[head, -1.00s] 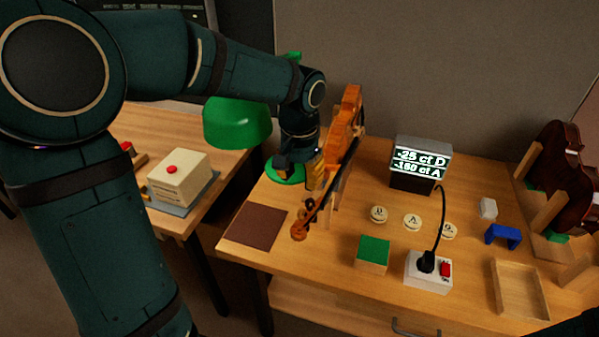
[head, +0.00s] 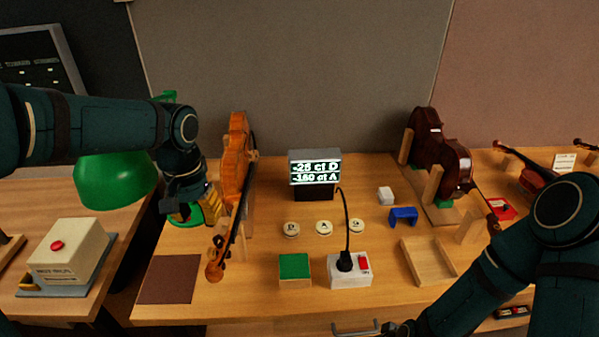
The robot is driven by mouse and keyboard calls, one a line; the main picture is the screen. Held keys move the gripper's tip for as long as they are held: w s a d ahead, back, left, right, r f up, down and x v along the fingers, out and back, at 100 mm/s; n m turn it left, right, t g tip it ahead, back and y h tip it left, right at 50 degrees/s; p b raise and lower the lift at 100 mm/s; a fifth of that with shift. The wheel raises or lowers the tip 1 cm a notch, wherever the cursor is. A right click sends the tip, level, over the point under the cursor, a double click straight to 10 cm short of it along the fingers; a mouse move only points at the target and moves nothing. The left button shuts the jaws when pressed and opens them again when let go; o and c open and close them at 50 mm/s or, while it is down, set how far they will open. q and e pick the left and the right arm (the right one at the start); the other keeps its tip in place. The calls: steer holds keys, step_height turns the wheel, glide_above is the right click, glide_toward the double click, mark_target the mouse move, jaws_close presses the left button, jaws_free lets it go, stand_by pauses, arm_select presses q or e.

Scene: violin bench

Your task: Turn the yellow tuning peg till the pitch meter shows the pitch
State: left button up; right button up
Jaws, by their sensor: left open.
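The orange-brown violin (head: 235,165) stands in a holder on the bench, its neck and scroll (head: 215,268) pointing toward me. The yellow tuning peg cannot be made out for sure at the small, dark peg area. The pitch meter (head: 315,172) behind reads about -25 ct D and -160 ct A. My left gripper (head: 207,207) is open, pointing down just left of the violin's body; its fingertips are partly hidden, and I see no contact with the violin. My right arm comes in from the right; its gripper is out of view below.
A wooden tray (head: 428,262) and blue bracket (head: 403,215) are right. A dark violin (head: 440,155) stands behind them. A brown mat (head: 168,279) is front left.

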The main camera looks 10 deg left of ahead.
mark_target(209, 252)
arm_select(q)
steer(key=shift+r, duration=0.1)
stand_by(0.7)
step_height(209, 252, down, 12)
steer(key=shift+f+b, duration=0.1)
steer(key=shift+b, duration=0.45)
stand_by(0.4)
jaws_close()
